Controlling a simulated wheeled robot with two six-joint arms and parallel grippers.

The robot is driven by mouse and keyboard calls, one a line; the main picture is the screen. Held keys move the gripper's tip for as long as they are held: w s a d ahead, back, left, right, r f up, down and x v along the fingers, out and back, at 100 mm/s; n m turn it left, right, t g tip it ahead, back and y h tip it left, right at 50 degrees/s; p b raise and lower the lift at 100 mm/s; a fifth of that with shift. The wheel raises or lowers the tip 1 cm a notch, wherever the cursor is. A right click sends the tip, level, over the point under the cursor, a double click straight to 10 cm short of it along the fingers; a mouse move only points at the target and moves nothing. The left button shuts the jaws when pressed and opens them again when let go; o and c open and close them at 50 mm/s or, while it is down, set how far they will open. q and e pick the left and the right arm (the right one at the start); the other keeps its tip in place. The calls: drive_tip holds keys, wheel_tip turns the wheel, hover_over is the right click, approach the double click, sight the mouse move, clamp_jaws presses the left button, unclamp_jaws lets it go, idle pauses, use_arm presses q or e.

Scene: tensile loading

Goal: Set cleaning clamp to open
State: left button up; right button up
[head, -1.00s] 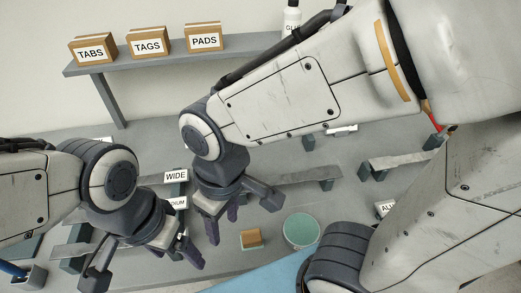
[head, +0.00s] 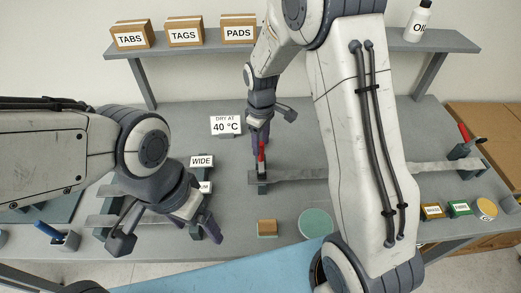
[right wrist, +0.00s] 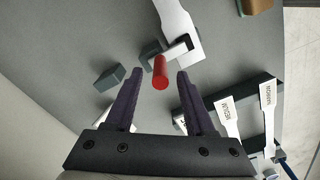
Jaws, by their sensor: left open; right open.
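A clamp with an upright red lever (head: 262,157) stands at the left end of a long grey metal strip (head: 300,174) on the bench. In the right wrist view the red lever (right wrist: 161,73) lies between the fingertips, with no clear contact. My right gripper (head: 258,146) is open, just behind and above that lever in the head view; its two dark fingers (right wrist: 158,75) are spread in the wrist view. A second red lever (head: 464,132) stands at the strip's far right end. My left gripper (head: 200,222) is open and empty over the bench's front left.
A "DRY AT 40 °C" sign (head: 226,125) stands behind the clamp. A "WIDE" sign (head: 202,161) is near my left gripper. A small tan block (head: 267,227) and a green disc (head: 315,223) lie in front. My right arm hides part of the strip.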

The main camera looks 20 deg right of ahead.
sight(261, 160)
drive_tip(key=shift+f+p, duration=0.35)
drive_tip(key=shift+f, duration=2)
drive_tip(key=shift+c, duration=0.2)
clamp_jaws()
drive_tip(key=shift+r, duration=0.1)
